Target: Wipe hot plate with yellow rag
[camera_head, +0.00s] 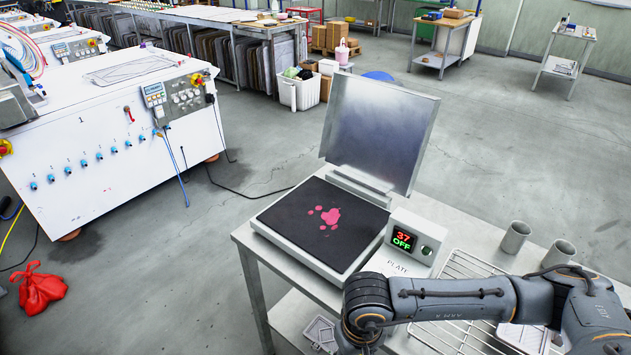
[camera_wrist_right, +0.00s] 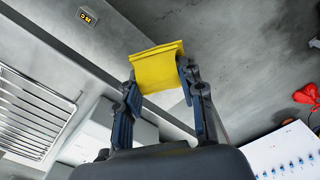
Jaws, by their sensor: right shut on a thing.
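The hot plate (camera_head: 285,228) stands on the metal table with its silver lid (camera_head: 377,125) raised. Its black surface carries a pink stain (camera_head: 328,216) of several blotches near the middle. The control box (camera_head: 408,243) beside it reads 37 and OFF. My right arm comes in from the right, in front of the plate, and its gripper is hidden in the head view. In the right wrist view my right gripper (camera_wrist_right: 160,75) is shut on the folded yellow rag (camera_wrist_right: 157,62), held between the fingertips. My left gripper is not in view.
A wire rack (camera_head: 457,268) lies right of the control box; it also shows in the wrist view (camera_wrist_right: 30,118). Two grey cups (camera_head: 515,237) (camera_head: 558,254) stand behind it. A white machine (camera_head: 100,130) and a red bag (camera_head: 41,290) are left, with open floor between machine and table.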

